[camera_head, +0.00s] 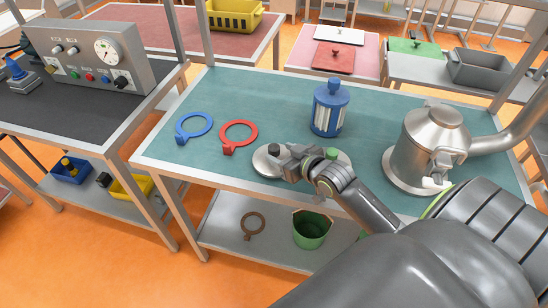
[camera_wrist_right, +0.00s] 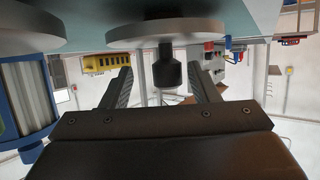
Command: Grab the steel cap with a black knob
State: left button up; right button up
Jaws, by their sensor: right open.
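A round steel cap with a black knob (camera_head: 261,167) lies on the teal table, left of my right gripper. Its black knob (camera_head: 273,149) stands upright. My right gripper (camera_head: 283,160) is open, with its fingers close to the knob. In the right wrist view, which looks upside down, the steel cap (camera_wrist_right: 170,32) is at the top and its black knob (camera_wrist_right: 167,70) appears between the two open fingers, with a gap on each side. A second steel cap (camera_head: 344,158) with a green knob (camera_head: 332,153) is partly hidden behind the gripper. My left gripper is not in view.
A blue canister (camera_head: 330,108) stands behind the gripper. A big steel vessel (camera_head: 420,150) is to the right. A blue ring (camera_head: 194,127) and a red ring (camera_head: 239,134) lie to the left. The table's back left is clear. A green bin (camera_head: 311,230) is on the shelf below.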

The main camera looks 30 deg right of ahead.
aim_at(270, 149)
jog(key=x, duration=0.2)
jog(key=a+p+x, duration=0.1)
jog(key=x, duration=0.1)
jog(key=shift+w+r, duration=0.1)
jog(key=shift+w, duration=0.2)
jog(key=shift+w+f, duration=0.2)
jog(key=shift+w, duration=0.1)
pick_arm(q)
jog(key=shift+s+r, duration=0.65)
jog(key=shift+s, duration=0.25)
pick_arm(e)
jog(key=shift+d, duration=0.1)
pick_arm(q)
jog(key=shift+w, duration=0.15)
pick_arm(e)
jog(key=shift+r, duration=0.1)
grip_shut()
